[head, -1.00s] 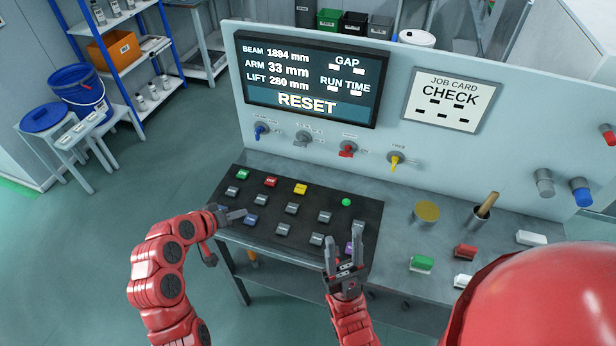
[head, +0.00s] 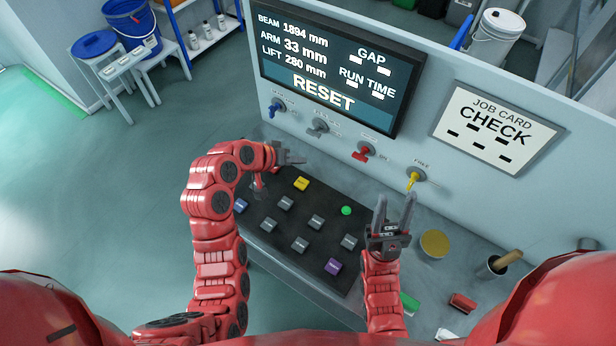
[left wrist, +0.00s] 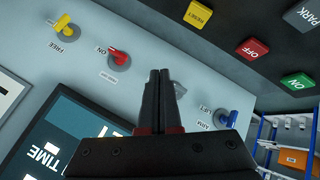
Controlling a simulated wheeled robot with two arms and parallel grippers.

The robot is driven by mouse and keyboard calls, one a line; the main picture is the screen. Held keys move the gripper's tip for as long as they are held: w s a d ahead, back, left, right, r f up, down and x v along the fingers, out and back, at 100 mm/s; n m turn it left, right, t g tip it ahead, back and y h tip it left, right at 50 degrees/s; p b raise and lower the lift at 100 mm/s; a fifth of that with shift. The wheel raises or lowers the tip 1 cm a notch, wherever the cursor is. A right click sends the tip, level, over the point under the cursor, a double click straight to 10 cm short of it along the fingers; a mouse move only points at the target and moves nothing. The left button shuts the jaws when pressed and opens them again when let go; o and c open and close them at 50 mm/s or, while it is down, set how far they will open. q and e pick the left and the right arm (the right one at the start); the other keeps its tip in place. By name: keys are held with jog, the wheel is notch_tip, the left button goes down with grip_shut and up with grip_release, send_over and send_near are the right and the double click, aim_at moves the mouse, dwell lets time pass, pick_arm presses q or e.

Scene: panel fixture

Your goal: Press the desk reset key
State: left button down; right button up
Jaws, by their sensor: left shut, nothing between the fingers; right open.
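The yellow key (head: 301,184) sits near the back edge of the black key panel (head: 275,232) on the desk. In the left wrist view the yellow key (left wrist: 198,14) is at the top, its small upside-down label looking like RESET. My left gripper (head: 304,160) is shut and empty, above the back edge of the panel, just behind the yellow key in the picture and apart from it. Its fingers (left wrist: 160,72) point up in the left wrist view. My right gripper (head: 395,198) is open and empty, right of the panel.
Red (left wrist: 252,47) and green (left wrist: 298,80) keys neighbour the yellow one; my left arm hides them in the head view. A purple key (head: 333,266) and several grey keys share the panel. Coloured switches, including a red one (head: 364,151), line the upright wall behind.

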pick_arm(q)
jog(key=b, duration=0.4)
send_over(299, 186)
notch_tip(299, 186, down, 8)
jog(key=shift+f, duration=0.45)
jog(key=shift+b, duration=0.3)
dwell(1.5)
jog(key=shift+f+b, duration=0.4)
jog(key=shift+f, duration=0.05)
jog(key=shift+f+b, duration=0.4)
jog(key=shift+f, duration=0.05)
dwell(0.5)
jog(key=shift+r, duration=0.1)
jog(key=shift+r+p, duration=0.35)
jog(key=shift+r, duration=0.5)
